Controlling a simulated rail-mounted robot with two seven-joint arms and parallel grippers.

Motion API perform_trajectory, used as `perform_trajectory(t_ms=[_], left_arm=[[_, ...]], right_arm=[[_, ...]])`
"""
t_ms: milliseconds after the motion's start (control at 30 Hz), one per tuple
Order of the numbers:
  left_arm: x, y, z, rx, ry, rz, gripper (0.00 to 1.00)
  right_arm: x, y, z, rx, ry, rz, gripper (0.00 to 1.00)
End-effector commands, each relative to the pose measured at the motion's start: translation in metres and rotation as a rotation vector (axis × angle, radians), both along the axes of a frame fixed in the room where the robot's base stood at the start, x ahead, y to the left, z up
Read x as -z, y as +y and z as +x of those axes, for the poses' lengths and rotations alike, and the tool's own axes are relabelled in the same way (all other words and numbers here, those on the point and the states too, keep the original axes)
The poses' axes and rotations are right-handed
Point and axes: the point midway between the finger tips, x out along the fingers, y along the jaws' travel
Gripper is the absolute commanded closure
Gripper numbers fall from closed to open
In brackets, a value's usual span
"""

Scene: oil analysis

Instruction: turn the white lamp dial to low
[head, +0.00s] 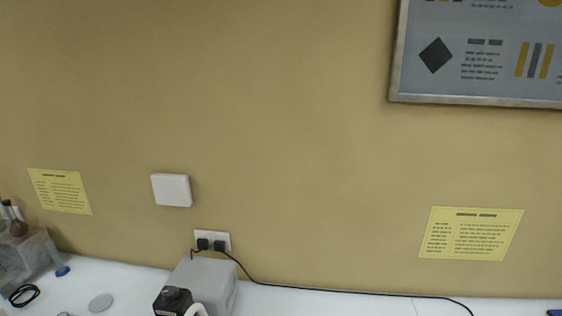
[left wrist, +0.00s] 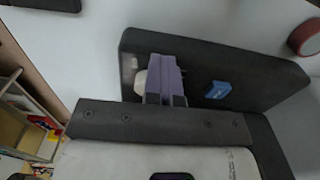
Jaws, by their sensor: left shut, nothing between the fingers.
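In the left wrist view, a dark rectangular panel (left wrist: 250,75) bears a small rounded white part (left wrist: 140,82), which looks like the white lamp dial. It is partly hidden by my left gripper. My left gripper (left wrist: 163,62) has its purple-grey fingers shut together and empty, just right of the white part in the picture. I cannot tell whether they touch it. The dial's marks and setting cannot be read. A blue knob or switch (left wrist: 218,89) sits on the same panel, right of the fingers. Neither gripper shows in the head view.
In the head view, a grey box (head: 212,284) and a black device (head: 173,300) stand on the white bench (head: 300,300), with a cable running right. A red-brown round object (left wrist: 306,36) lies at the right of the wrist view. The bench's right half looks mostly clear.

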Motion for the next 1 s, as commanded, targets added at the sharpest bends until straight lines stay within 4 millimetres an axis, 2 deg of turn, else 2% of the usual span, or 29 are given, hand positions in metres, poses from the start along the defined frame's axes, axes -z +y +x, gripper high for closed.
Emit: perform_trajectory(t_ms=[33,567,1000], left_arm=[[-0.006,-0.01,0.005,0.01,-0.012,-0.021,1.0],[-0.011,-0.002,0.009,0.008,-0.015,-0.022,1.0],[-0.054,0.002,0.006,0.004,-0.009,-0.013,1.0]], right_arm=[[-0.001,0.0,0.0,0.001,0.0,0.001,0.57],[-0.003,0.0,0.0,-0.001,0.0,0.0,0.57],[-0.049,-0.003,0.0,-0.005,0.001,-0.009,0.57]])
